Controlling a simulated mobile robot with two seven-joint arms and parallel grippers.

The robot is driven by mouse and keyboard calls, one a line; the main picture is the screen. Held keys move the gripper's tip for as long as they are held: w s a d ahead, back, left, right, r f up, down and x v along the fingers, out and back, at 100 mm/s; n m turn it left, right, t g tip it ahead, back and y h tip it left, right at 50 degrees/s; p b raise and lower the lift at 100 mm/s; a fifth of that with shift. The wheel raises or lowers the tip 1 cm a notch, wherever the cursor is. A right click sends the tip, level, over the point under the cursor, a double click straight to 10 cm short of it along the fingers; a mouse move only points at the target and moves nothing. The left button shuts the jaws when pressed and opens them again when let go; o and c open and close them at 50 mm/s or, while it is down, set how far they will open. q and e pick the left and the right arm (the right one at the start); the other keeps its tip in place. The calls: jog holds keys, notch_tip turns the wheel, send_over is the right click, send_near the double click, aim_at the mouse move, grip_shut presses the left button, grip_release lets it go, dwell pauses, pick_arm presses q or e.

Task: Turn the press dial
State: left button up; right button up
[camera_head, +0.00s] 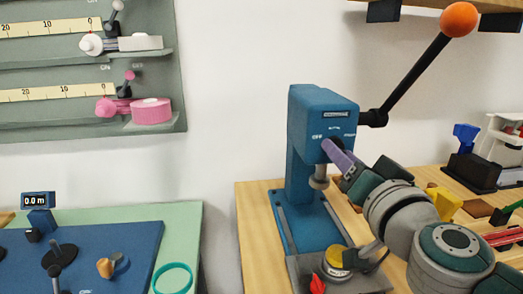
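The blue press (305,170) stands upright on the wooden counter (255,235). Its dial (337,152) has a purple bar-shaped handle on the front of the head, under small white lettering, and slants down to the right. My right gripper (350,172) comes in from the lower right, with its fingertips at the lower end of the purple handle. The fingers are small and partly hidden by the wrist, so I cannot tell whether they grip the handle or only touch it. My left gripper is not in view.
The press lever with an orange ball (458,19) rises to the right above my arm. A yellow round piece (338,258) and a red piece (317,284) are at the press base.

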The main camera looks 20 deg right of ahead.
grip_shut()
jog(key=shift+m, duration=0.3)
jog(key=m, duration=1.1)
jog(key=shift+p, duration=0.3)
dwell(0.4)
jog(key=shift+o, duration=2.4)
grip_release()
